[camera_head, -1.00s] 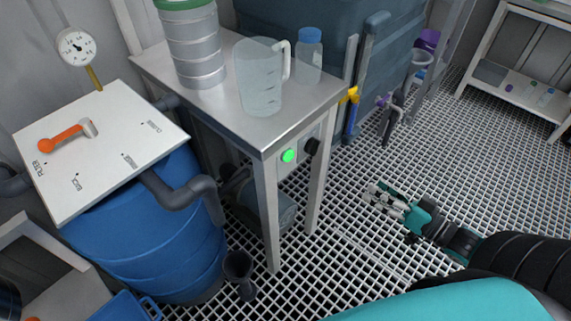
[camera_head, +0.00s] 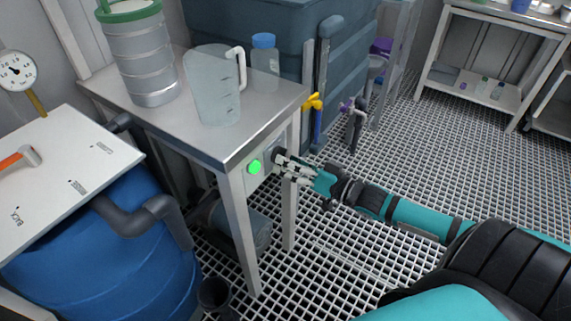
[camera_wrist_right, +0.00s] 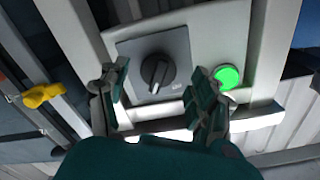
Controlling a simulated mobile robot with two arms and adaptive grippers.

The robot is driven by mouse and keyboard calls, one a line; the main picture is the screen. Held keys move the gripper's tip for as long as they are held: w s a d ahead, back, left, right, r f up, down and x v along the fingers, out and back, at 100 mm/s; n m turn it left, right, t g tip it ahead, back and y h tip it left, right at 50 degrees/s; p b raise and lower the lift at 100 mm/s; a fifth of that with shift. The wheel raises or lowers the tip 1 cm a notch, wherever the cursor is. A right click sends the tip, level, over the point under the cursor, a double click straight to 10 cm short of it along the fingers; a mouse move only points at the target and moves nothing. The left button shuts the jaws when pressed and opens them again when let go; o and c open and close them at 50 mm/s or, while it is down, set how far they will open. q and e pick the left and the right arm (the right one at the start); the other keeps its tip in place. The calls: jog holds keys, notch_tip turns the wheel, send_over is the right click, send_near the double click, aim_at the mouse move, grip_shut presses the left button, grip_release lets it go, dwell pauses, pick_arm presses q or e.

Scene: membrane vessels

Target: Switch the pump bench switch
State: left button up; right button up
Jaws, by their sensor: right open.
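The pump bench switch (camera_wrist_right: 156,73) is a black rotary knob on a dark grey square plate, seen in the right wrist view. A lit green lamp (camera_wrist_right: 228,76) sits to its right there; the lamp also shows in the head view (camera_head: 254,167) under the bench top. My right gripper (camera_wrist_right: 160,98) is open, with one finger on each side of the knob and seemingly just short of it. In the head view my right gripper (camera_head: 281,168) is at the bench's side and hides most of the switch. My left gripper is not in view.
The metal bench (camera_head: 215,142) carries a clear jug (camera_head: 214,90), a ribbed cylinder (camera_head: 147,60) and a blue-capped bottle (camera_head: 265,55). A yellow valve handle (camera_head: 313,102) is right of the bench. A blue drum (camera_head: 110,240) stands at left. The grid floor at right is clear.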

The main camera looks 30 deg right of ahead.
jog(key=shift+x, duration=0.85)
jog(key=c, duration=1.1)
